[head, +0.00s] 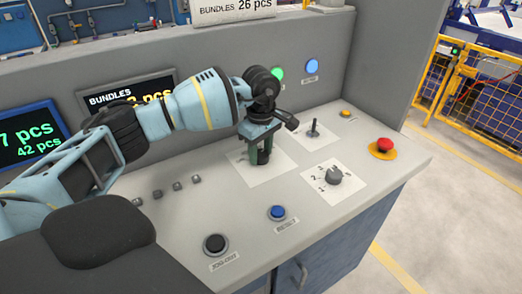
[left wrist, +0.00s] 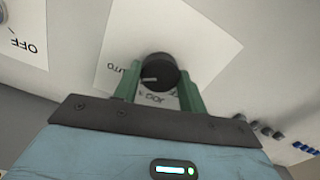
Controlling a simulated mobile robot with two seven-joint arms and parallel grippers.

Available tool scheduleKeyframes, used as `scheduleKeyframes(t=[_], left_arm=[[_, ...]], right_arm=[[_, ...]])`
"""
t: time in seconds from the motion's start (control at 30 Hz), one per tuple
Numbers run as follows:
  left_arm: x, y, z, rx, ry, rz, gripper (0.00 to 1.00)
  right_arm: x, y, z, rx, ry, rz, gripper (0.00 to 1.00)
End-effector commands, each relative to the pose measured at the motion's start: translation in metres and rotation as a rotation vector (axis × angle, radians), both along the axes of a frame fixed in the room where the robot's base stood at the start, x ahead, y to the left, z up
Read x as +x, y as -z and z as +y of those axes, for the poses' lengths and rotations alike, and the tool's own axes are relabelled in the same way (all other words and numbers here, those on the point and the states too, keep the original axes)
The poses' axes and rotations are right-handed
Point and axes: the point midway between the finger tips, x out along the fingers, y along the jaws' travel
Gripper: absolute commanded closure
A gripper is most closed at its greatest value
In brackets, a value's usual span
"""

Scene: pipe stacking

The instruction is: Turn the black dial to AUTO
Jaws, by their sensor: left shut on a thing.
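The black dial (left wrist: 160,72) is round with a white pointer mark and sits on a white label plate (left wrist: 205,58). In the left wrist view the word AUTO is left of the dial and JOG is below it, partly covered. The white mark points left, toward AUTO; I cannot tell whether it lines up exactly. My left gripper (head: 259,156) points down over the plate (head: 276,173), its green fingers shut on the dial from both sides. In the head view the gripper hides the dial. My right gripper is not in view.
A grey numbered knob (head: 334,176), a small lever (head: 313,129) and a red emergency button (head: 384,146) are to the right. A blue button (head: 277,212) and a black button (head: 214,244) are in front. Several small switches (head: 177,186) lie left.

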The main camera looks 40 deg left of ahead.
Motion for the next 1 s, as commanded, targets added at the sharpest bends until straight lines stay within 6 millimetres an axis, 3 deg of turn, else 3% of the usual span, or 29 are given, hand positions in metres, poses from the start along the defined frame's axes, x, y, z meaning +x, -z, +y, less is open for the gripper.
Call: scheduleKeyframes(t=[0.47,0.5,0.67,1.0], left_arm=[[-0.0002,0.0002,-0.0001,0.000,0.018,0.001,0.81],[-0.0002,0.0002,-0.0001,0.000,0.018,0.001,0.57],[-0.0001,0.0002,-0.0002,0.000,0.017,0.001,0.37],[0.0003,-0.0035,-0.0002,0.000,0.016,-0.001,0.37]], right_arm=[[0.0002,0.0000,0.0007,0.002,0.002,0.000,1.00],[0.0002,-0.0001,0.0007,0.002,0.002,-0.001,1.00],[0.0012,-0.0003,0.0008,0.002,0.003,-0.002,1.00],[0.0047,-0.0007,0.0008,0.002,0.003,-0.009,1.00]])
